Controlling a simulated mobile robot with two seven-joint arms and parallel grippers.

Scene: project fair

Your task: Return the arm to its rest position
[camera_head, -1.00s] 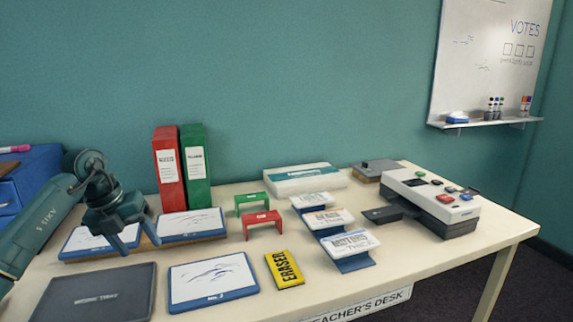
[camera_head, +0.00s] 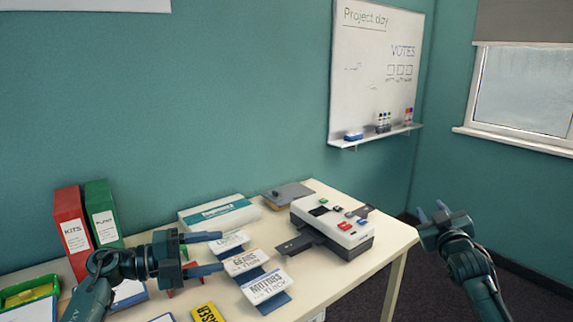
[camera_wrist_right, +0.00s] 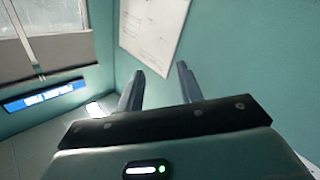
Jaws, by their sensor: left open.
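My left gripper (camera_head: 220,252) is in the head view at the lower left, pointing right with its jaws apart and nothing between them. It appears above the desk, in front of the name cards in the picture; its height cannot be told. My right gripper (camera_head: 432,210) is raised at the right, past the desk's right end, with its fingers up. In the right wrist view its two fingers (camera_wrist_right: 160,72) stand apart with nothing between them.
A whiteboard (camera_head: 372,70) hangs behind. Floor right of the desk is clear.

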